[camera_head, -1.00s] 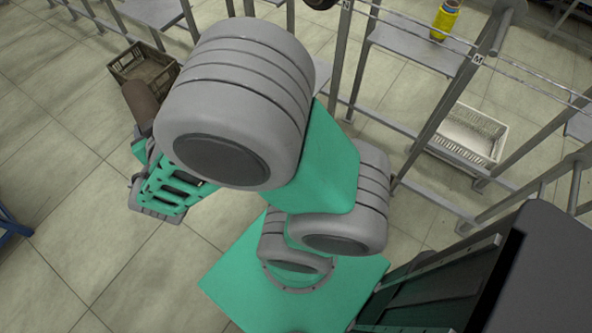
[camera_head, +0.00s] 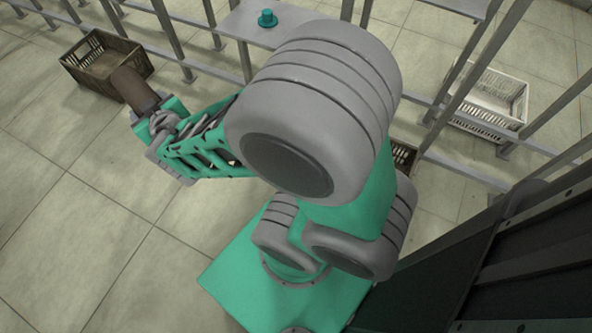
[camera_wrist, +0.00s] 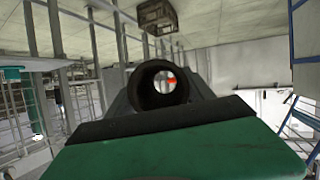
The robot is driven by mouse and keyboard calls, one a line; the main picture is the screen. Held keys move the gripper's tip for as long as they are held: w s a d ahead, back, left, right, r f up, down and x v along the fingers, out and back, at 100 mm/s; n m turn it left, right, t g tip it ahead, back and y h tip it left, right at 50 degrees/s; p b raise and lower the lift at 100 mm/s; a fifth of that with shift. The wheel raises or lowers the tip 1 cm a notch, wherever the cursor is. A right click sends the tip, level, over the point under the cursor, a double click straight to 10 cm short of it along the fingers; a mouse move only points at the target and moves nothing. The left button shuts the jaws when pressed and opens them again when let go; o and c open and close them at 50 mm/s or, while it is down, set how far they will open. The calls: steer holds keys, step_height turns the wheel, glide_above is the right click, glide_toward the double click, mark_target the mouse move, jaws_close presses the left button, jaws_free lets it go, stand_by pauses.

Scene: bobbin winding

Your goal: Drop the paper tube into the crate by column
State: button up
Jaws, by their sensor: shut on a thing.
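My gripper (camera_head: 152,113) is shut on the brown paper tube (camera_head: 133,87) at the left in the head view; its fingers are partly hidden by the wrist. The tube's free end appears in front of the near corner of a brown slatted crate (camera_head: 88,80), which stands on the floor near rack posts. I cannot tell the tube's height above the crate. In the wrist view the tube (camera_wrist: 141,92) points away from me, with its hollow end visible, and the brown crate (camera_wrist: 157,16) is at the top. Whether this is the crate by column is not clear.
A white crate (camera_head: 487,105) stands on the floor at the right behind rack posts. Another brown crate (camera_head: 403,157) is partly hidden behind my arm. A teal spool-like object (camera_head: 267,18) sits on a grey shelf (camera_head: 240,30). The tiled floor at left is open.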

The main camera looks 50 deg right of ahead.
steer(key=w+d+f+b, duration=0.1)
steer(key=d+f+b, duration=0.4)
steer(key=f+b, duration=0.4)
steer(key=s+d+f+m+g+h+b, duration=0.1)
steer(key=s+d+f+m+g+h, duration=0.15)
steer(key=d+f, duration=0.45)
steer(key=s+d+f+m+g+h, duration=0.1)
steer(key=d+f+m+g+h, duration=0.2)
steer(key=d, duration=0.7)
steer(key=s+d+f+m+g+h+b, duration=0.15)
steer(key=d+f+m+h, duration=0.3)
steer(key=d, duration=0.45)
steer(key=s+d+f+m+g+h, duration=0.1)
steer(key=s+d+f+m+g, duration=0.3)
steer(key=s+d, duration=0.35)
steer(key=s+d+f+m+g, duration=0.3)
steer(key=s+d+f, duration=0.25)
steer(key=s, duration=0.35)
steer(key=s+d+f+m+g+y, duration=0.1)
steer(key=s+d+f+m+g, duration=0.15)
steer(key=s, duration=0.65)
steer(key=s+d+f+m+g+y, duration=0.1)
steer(key=s+f+m+g, duration=0.25)
steer(key=s, duration=0.45)
steer(key=shift+n+g, duration=0.3)
steer(key=f+b, duration=0.2)
steer(key=f, duration=0.1)
steer(key=f+b, duration=0.2)
steer(key=shift+s+d+f, duration=0.2)
steer(key=shift+s, duration=0.05)
